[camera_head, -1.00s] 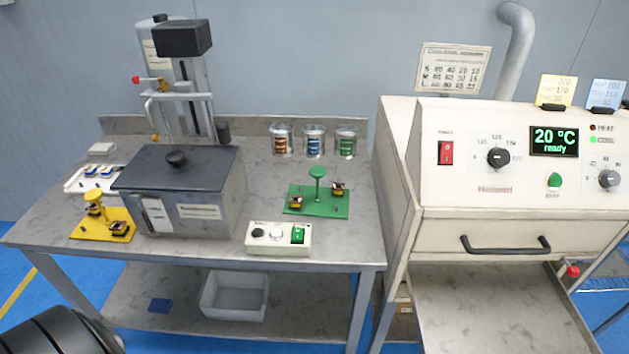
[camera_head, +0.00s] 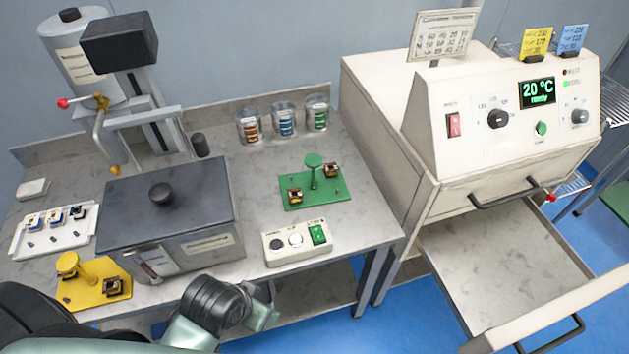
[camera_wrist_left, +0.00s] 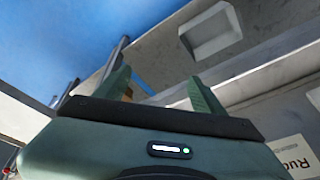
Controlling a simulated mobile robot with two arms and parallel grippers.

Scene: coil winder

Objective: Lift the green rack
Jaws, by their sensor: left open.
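The green rack (camera_head: 318,196) lies flat on the table in the head view, its round-topped green post upright. Two small coil parts sit on it, one on each side of the post. My left gripper (camera_head: 264,308) is in front of the table's front edge, at the bottom of the head view, apart from the rack and nearer to me. In the left wrist view its fingers (camera_wrist_left: 160,80) are spread with nothing between them. The rack does not show there. My right gripper is in neither view.
A control box (camera_head: 296,246) sits in front of the rack, and a dark-lidded grey box (camera_head: 165,212) is to its left. Several cups (camera_head: 284,122) stand behind it. A yellow rack (camera_head: 92,285) is front left. An oven (camera_head: 510,130) with an open drawer (camera_head: 490,260) stands right.

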